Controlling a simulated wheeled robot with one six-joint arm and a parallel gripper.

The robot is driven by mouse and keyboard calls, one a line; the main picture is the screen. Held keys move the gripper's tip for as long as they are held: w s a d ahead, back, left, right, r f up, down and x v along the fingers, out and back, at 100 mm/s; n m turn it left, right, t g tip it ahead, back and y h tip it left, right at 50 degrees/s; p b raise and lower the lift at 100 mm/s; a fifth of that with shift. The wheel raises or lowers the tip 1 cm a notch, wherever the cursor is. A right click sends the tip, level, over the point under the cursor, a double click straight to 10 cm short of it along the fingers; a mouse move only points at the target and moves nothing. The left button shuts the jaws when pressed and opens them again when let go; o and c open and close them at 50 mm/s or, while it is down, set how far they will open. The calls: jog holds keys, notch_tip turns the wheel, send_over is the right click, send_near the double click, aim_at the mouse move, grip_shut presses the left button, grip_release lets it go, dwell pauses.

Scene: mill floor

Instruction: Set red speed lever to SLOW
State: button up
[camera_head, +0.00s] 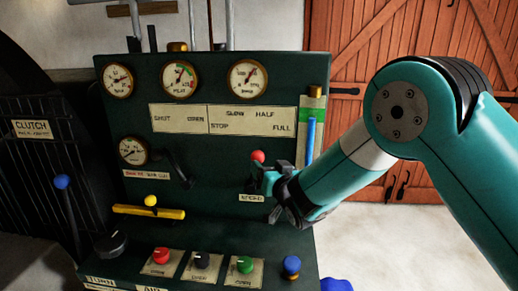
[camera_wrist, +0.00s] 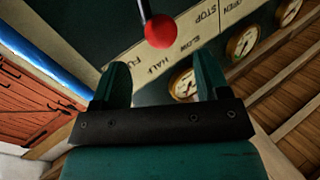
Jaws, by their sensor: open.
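The red-knobbed speed lever (camera_head: 258,156) stands on the dark green panel, below the right half of a cream scale plate (camera_head: 252,121) marked STOP, SLOW, HALF and FULL. In the wrist view its red ball (camera_wrist: 159,31) hangs from a dark rod, beyond my fingertips and in line with the gap between them. My gripper (camera_head: 266,180) is open and empty, close to the ball; its fingers (camera_wrist: 161,72) spread to either side of the gap. I see no clear contact. My gripper hides the lever's lower part in the head view. The exact lever setting cannot be told.
A blue-filled gauge tube (camera_head: 310,140) stands right of the lever. A black lever (camera_head: 182,165) and a yellow bar (camera_head: 149,211) are on the left. Coloured knobs (camera_head: 201,261) line the lower ledge. Open floor lies on the right before red doors (camera_head: 415,60).

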aim_at(261, 160)
jog(key=p+x, duration=0.2)
jog(key=x, duration=0.5)
jog(key=shift+w+a, duration=0.2)
jog(key=shift+w, duration=0.05)
